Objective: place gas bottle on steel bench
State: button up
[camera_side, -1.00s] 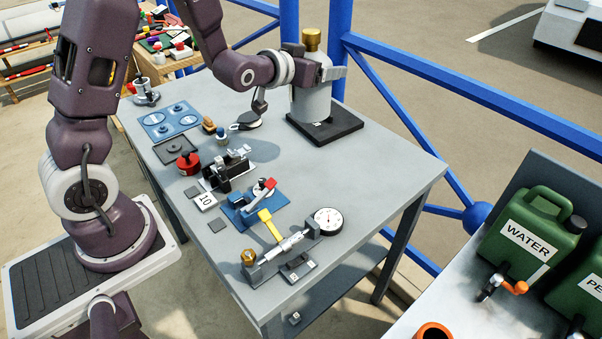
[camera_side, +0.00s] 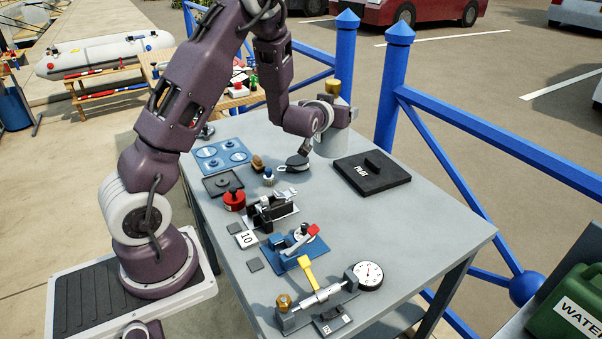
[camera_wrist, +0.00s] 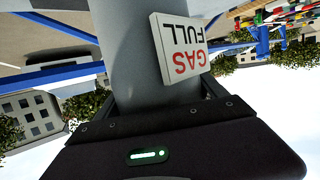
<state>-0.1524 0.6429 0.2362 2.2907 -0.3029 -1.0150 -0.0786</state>
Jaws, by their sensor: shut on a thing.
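The gas bottle (camera_side: 331,146) is a grey cylinder with a brass top (camera_side: 333,88). It is upright near the far end of the steel bench (camera_side: 420,232), left of the black pad (camera_side: 385,180). My gripper (camera_side: 338,112) is shut around its upper body and partly hides it. I cannot tell whether its bottom touches the bench. In the wrist view the grey bottle (camera_wrist: 135,60) fills the middle between my fingers, with an upside-down GAS FULL label (camera_wrist: 182,48) on its side.
A blue tray (camera_side: 222,157), a red round part (camera_side: 234,200), a black vise (camera_side: 268,208), a blue clamp (camera_side: 295,246) and a dial gauge (camera_side: 368,275) stand along the bench. A blue railing (camera_side: 440,140) runs behind. The bench's right side is clear.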

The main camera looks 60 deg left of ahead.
aim_at(317, 149)
jog(key=a+f+n+g+y, duration=0.1)
jog(key=a+f, duration=0.2)
jog(key=f, duration=0.8)
jog(key=shift+s+a, duration=0.3)
jog(key=shift+s, duration=0.15)
jog(key=o, duration=2)
jog(key=shift+f, duration=0.15)
jog(key=v, duration=0.7)
jog(key=shift+s+d+r, duration=0.15)
jog(key=shift+d+r, duration=0.05)
jog(key=shift+d, duration=0.05)
